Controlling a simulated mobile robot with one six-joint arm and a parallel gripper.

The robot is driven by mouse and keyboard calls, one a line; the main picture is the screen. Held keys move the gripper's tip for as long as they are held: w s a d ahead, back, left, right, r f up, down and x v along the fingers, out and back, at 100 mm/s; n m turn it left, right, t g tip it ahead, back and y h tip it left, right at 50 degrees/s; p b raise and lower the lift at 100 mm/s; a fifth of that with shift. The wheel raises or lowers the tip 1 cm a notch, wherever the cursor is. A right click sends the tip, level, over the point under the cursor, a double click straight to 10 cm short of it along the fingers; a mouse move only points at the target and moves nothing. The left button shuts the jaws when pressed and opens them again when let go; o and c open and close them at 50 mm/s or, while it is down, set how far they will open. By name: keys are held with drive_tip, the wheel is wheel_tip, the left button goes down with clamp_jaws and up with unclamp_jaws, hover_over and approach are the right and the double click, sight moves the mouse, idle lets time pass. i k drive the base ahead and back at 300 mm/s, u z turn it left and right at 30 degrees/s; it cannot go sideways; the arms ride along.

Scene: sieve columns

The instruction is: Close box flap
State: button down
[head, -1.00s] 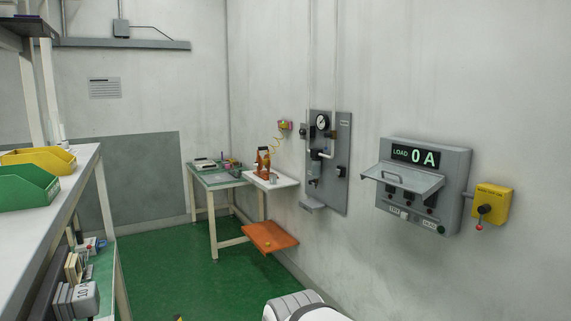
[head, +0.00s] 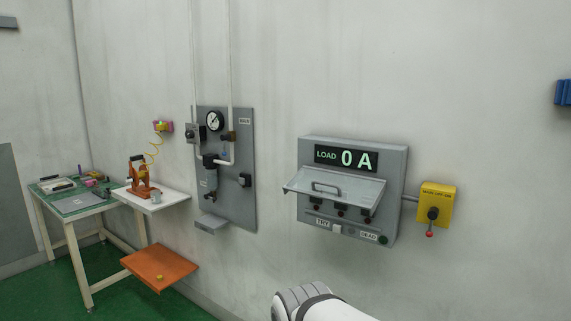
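A grey wall box (head: 393,170) carries a display reading "LOAD 0 A". Its clear flap (head: 335,187) with a handle (head: 326,188) is raised and sticks out from the box front, below the display. Several dark switches (head: 341,209) show under the flap, with labels "TRY" and "DEAD" along the bottom. A white and grey part of my own arm shows at the bottom edge, below the box and apart from it. My gripper is not in view.
A yellow switch box (head: 436,203) with a red-tipped lever is right of the grey box. A gauge panel (head: 237,150) hangs to the left. An orange shelf (head: 160,266), a white shelf (head: 170,197) and a green-topped table (head: 82,205) stand further left.

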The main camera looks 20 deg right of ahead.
sight(369, 183)
drive_tip(key=z, duration=0.7)
drive_tip(key=i, duration=1.15)
drive_tip(key=z, duration=0.5)
